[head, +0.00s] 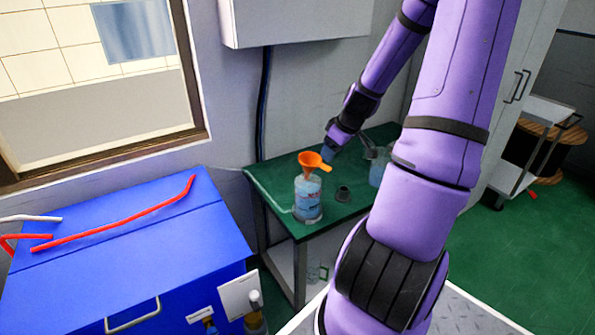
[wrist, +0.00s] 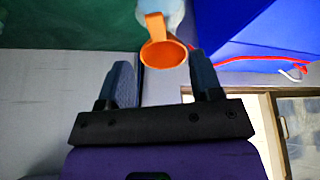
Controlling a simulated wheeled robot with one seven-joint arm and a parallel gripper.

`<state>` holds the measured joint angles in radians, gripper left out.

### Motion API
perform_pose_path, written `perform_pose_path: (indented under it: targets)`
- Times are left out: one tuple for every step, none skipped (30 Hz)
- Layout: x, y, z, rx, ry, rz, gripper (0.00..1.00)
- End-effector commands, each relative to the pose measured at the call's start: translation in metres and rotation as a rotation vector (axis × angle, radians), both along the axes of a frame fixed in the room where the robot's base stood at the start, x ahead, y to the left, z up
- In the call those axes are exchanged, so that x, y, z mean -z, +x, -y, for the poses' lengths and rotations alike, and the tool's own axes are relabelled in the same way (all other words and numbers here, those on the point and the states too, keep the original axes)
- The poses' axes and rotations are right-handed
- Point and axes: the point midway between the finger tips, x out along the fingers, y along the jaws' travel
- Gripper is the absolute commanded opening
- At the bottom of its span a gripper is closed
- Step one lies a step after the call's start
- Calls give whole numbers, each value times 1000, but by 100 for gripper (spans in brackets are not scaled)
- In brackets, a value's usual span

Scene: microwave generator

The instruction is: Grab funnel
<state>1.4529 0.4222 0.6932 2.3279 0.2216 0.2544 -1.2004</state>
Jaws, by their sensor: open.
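The orange funnel (head: 311,162) sits in the top of a clear bottle with blue contents (head: 308,198) on the green table. Its handle points right, towards my gripper (head: 331,147). In the wrist view the funnel (wrist: 164,53) shows between and just beyond the fingertips of my gripper (wrist: 162,75), handle upward in the picture. The jaws are open, one finger to each side, with nothing held. The bottle (wrist: 160,8) is partly hidden behind the funnel. I cannot tell whether a finger touches the funnel.
On the green table (head: 262,178) a small dark round part (head: 343,194) lies right of the bottle, and another clear container (head: 377,172) stands farther right, partly hidden by my arm. A blue box (head: 120,250) with red tubes (head: 115,225) is at the left. The wall is close behind.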

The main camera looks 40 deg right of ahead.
Motion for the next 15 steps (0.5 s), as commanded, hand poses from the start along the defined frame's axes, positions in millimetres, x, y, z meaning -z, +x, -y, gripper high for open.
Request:
perform_pose_path:
  targets:
    - [5, 3, -1, -2, 3, 1, 59]
    - [9, 4, -2, -3, 3, 0, 59]
    - [14, 6, -2, -3, 4, -2, 59]
    - [17, 8, -2, -3, 3, -1, 59]
    - [21, 9, -3, -4, 4, -2, 59]
    - [27, 11, -3, -2, 4, -3, 59]
    - [30, 13, -3, -2, 3, -2, 59]
    - [34, 15, -3, -2, 3, -2, 59]
    - [38, 16, -3, -3, 4, -2, 59]
    - [40, 17, -4, -2, 3, -2, 59]
    - [42, 18, -3, -2, 2, -1, 59]
    - [45, 19, -3, -2, 1, -1, 59]
    - [46, 19, -3, -2, 1, -1, 59]
    - [47, 19, -3, -1, 2, -1, 59]
    - [48, 20, -3, -1, 2, -2, 59]
